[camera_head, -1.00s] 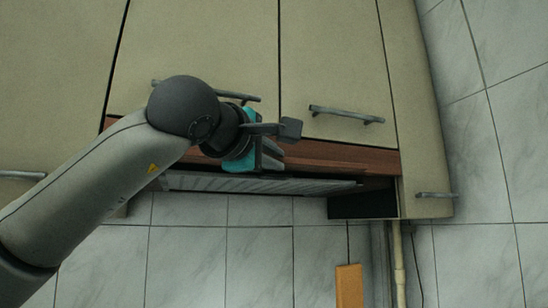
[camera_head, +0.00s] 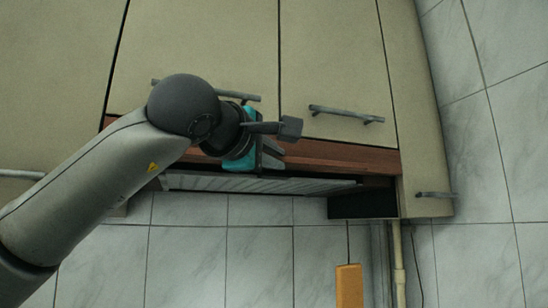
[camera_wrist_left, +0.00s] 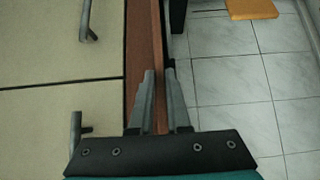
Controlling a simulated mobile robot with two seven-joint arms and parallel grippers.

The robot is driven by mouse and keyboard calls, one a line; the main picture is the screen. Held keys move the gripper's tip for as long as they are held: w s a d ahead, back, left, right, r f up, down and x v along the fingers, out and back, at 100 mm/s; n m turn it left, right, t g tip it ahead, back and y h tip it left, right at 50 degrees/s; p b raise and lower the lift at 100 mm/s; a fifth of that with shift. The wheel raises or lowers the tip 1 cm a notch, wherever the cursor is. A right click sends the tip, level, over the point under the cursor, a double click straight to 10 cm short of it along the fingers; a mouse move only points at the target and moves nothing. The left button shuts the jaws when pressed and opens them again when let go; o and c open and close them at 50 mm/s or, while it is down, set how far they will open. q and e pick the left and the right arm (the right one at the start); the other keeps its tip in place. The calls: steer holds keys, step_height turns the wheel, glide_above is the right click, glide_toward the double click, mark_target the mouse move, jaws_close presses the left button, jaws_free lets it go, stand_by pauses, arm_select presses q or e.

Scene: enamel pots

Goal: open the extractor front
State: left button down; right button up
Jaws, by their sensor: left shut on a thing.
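The extractor front is a reddish-brown wooden strip (camera_head: 345,158) below the beige cupboard doors. Part of it is hidden behind my left arm. A pale ribbed panel (camera_head: 300,186) sits under it. My right gripper is not in view.
Two cupboard doors with bar handles (camera_head: 345,114) are just above. A narrow beige side cupboard with a handle (camera_head: 436,194) stands at right. An orange board (camera_head: 349,286) hangs below, near a pipe (camera_head: 398,265). The tiled wall below is otherwise mostly clear.

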arm_select(q)
steer(key=s+d+b, duration=0.4)
steer(key=s+d, duration=0.1)
steer(key=s, duration=0.7)
steer(key=shift+s, duration=0.1)
steer(key=c, duration=0.9)
jaws_free()
steer(key=b+v, duration=0.1)
steer(key=v, duration=1.4)
steer(key=shift+s+b, duration=0.15)
steer(key=shift+b, duration=0.2)
